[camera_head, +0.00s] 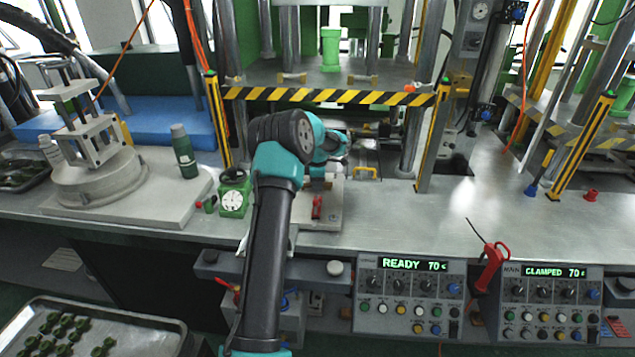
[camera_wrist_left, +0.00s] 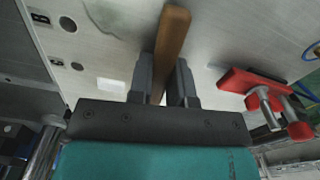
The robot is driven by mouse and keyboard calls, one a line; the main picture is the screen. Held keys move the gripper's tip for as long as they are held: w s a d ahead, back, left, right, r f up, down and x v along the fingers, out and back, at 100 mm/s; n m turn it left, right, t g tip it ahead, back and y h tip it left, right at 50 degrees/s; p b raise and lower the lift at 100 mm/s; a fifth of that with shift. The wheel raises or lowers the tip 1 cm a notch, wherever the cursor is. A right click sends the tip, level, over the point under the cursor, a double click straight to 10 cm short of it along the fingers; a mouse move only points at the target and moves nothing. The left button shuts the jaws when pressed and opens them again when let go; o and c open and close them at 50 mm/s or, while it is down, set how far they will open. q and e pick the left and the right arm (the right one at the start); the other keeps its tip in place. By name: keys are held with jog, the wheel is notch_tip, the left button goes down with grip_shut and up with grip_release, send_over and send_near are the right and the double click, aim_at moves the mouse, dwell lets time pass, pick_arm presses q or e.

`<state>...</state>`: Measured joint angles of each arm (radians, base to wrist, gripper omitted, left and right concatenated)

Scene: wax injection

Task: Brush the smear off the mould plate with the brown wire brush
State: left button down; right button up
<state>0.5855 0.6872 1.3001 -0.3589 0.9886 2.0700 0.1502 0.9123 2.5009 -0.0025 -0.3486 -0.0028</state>
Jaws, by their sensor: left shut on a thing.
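My left gripper (camera_wrist_left: 164,80) is shut on the brown wire brush (camera_wrist_left: 172,38), whose brown handle stands up between the two fingers in the left wrist view. The bristles cannot be made out. Below the brush in that view lies a pale grey plate (camera_wrist_left: 215,35), apparently the mould plate, with dark holes at its left. A faint greyish patch (camera_wrist_left: 108,18) on it may be the smear. In the head view my left arm hides most of the gripper and the brush, and the plate (camera_head: 328,218) shows only partly. My right gripper is not in view.
A red toggle clamp (camera_wrist_left: 262,90) stands close to the right of the gripper; it also shows in the head view (camera_head: 317,207). A green dial gauge (camera_head: 234,195) is left of my arm. A striped bar (camera_head: 330,96) crosses the press behind. The bench (camera_head: 400,225) right of the plate is clear.

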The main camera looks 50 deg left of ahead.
pick_arm(q)
jog(key=shift+s+f, duration=0.1)
jog(key=shift+s+a, duration=0.3)
jog(key=shift+a, duration=0.05)
jog(key=shift+r, duration=0.2)
jog(key=shift+a, duration=0.15)
jog(key=shift+a, duration=0.15)
jog(key=shift+w+a, duration=1.05)
jog(key=shift+a, duration=0.2)
jog(key=shift+w, duration=0.15)
jog(key=shift+w+d, duration=0.1)
jog(key=shift+w, duration=0.05)
jog(key=shift+w+a+f, duration=0.1)
jog(key=shift+w+a, duration=1.1)
jog(key=shift+w, duration=0.1)
